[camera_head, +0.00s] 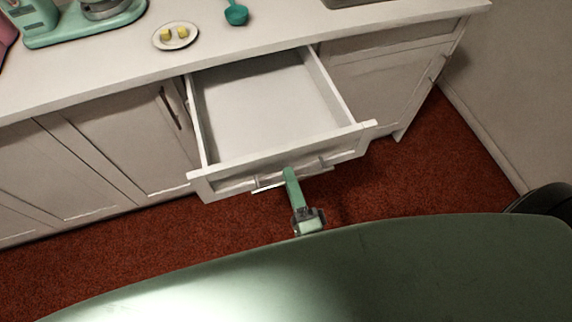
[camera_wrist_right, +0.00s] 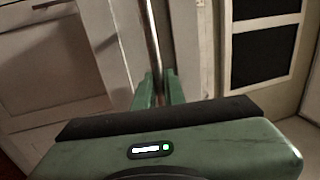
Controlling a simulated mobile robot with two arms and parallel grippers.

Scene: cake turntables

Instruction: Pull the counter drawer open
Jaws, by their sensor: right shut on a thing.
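The counter drawer (camera_head: 265,105) is pulled well out of the white counter, and its inside looks empty. Its front panel (camera_head: 345,147) carries a metal bar handle (camera_head: 268,187). My right gripper (camera_head: 289,172) is at the handle, near the middle of the drawer front. In the right wrist view the green fingers (camera_wrist_right: 159,88) are closed around the metal bar handle (camera_wrist_right: 151,40). My left gripper is not in view.
The countertop (camera_head: 130,75) holds a plate with yellow pieces (camera_head: 175,36), a teal measuring cup (camera_head: 236,14) and a mint-green mixer (camera_head: 85,25). Closed cabinet doors (camera_head: 110,160) flank the drawer. Red carpet (camera_head: 430,190) lies clear in front, with a wall (camera_head: 520,90) at right.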

